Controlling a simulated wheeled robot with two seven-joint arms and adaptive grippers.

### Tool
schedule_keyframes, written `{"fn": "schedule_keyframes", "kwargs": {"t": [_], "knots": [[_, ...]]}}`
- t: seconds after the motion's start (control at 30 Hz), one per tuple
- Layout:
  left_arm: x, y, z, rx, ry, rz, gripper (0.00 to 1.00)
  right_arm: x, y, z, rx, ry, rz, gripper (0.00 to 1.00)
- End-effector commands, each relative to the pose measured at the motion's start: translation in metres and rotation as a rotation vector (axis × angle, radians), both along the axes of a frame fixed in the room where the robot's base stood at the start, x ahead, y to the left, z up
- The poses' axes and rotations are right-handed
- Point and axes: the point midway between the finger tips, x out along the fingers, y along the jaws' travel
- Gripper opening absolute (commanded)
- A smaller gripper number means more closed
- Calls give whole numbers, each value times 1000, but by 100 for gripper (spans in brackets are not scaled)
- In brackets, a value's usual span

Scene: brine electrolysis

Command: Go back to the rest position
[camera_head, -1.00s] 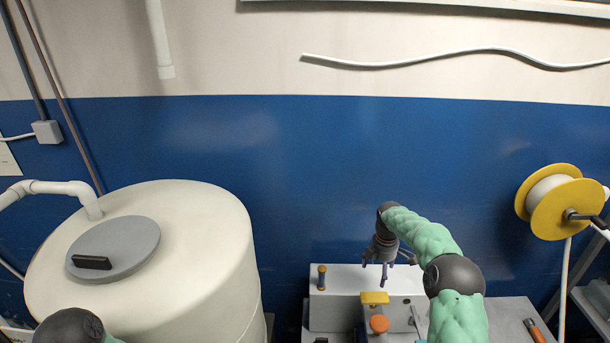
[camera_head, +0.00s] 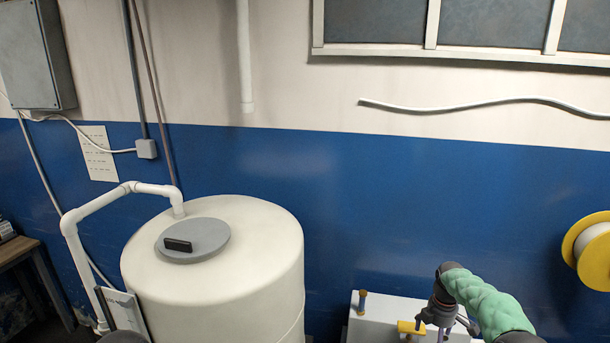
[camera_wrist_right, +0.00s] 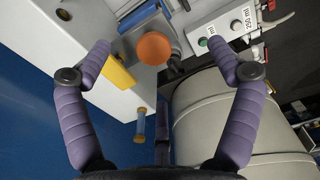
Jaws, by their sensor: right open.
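My right gripper (camera_head: 446,331) is at the lower right of the head view, above the white box (camera_head: 385,310). It is open, and in the right wrist view (camera_wrist_right: 158,48) its two purple fingers stand wide apart with nothing held between them. Past the fingers are a yellow block (camera_wrist_right: 118,73) and an orange round knob (camera_wrist_right: 154,48). The yellow block also shows in the head view (camera_head: 408,327) beside the gripper. My left gripper is not in view; only a dark piece of my left arm shows at the bottom edge.
A large cream tank (camera_head: 215,275) with a grey lid stands left of the box. A white pipe (camera_head: 75,235) runs from it. A yellow-rimmed reel (camera_head: 592,250) is at the right. Labels reading "ml" (camera_wrist_right: 246,18) are near the right finger.

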Motion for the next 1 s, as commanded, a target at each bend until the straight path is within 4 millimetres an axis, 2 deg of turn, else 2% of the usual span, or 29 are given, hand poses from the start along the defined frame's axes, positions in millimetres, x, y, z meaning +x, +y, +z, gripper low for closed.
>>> {"fn": "schedule_keyframes", "kwargs": {"t": [0.37,0.63,0.77,0.9,1.0], "knots": [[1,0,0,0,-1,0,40,-12,34,-53,57,0,-113,91],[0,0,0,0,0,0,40,-40,79,-114,132,12,-281,91],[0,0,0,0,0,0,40,-70,115,-156,186,34,-425,91],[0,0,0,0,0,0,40,-120,160,-200,249,75,-643,91],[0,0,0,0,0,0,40,-161,189,-224,282,112,-810,91]]}}
